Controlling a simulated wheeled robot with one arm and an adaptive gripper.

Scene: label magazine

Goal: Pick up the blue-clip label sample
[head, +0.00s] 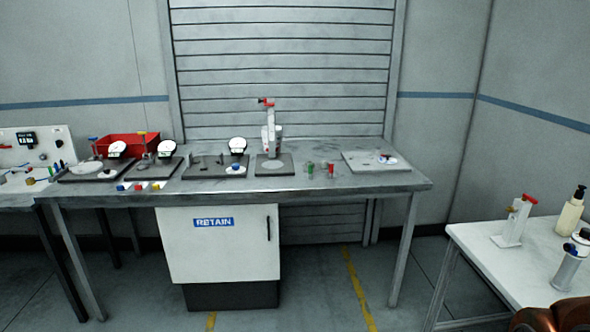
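A small blue-and-white piece (123,187) lies at the front left edge of the long grey table (340,184), beside a red one (141,186) and a yellow one (158,185). It may be the blue-clip label sample, but it is too small to make out a clip or label. My gripper is not recognisable in the head view. A copper-brown rounded shape is cut off at the bottom right corner, and I cannot tell what it is.
A white RETAIN cabinet (218,252) stands under the table. Dial stands, a white upright device (271,140) and a red bin (128,143) are on top. A white side table (510,262) at right holds a dispenser (514,222) and bottle (570,214). Floor between tables is clear.

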